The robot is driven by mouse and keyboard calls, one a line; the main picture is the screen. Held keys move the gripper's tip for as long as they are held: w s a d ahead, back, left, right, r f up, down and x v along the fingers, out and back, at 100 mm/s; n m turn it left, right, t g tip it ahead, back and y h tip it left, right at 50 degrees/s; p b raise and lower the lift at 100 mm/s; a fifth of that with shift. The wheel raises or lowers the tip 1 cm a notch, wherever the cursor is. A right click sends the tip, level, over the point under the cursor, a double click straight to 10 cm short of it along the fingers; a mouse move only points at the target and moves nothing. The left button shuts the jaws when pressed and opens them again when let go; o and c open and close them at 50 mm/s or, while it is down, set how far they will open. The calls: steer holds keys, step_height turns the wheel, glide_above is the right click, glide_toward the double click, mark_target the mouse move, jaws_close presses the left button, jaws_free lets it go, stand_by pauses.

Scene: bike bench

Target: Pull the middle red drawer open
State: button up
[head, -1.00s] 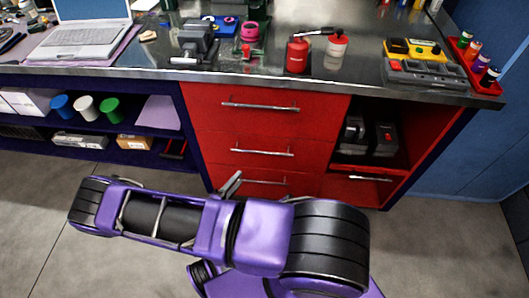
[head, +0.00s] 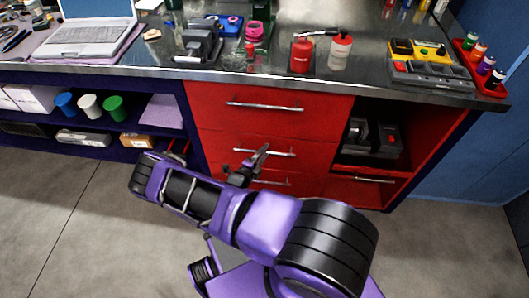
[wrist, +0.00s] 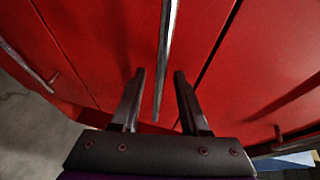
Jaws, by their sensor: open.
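The middle red drawer (head: 312,150) sits in a stack of three under the bench and looks shut. Its silver bar handle (head: 240,150) runs across the front, with its right part close to my gripper (head: 262,154). In the wrist view the handle (wrist: 166,50) runs nearly upright through the picture. My gripper (wrist: 158,73) is open, and the handle's lower end appears between its two fingers. I cannot tell whether the bar is between the fingertips in depth or still in front of them.
The top drawer's handle (head: 264,106) is above and the bottom drawer's handle (head: 272,183) is below, partly covered by my arm. An open cubby (head: 375,165) holding dark devices is at the right. Shelves with cups (head: 89,106) are at the left. Grey floor lies in front.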

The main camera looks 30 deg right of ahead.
steer(key=shift+w+d+f, duration=0.1)
steer(key=shift+w+d, duration=0.05)
steer(key=shift+d, duration=0.15)
jaws_close()
stand_by(1.3)
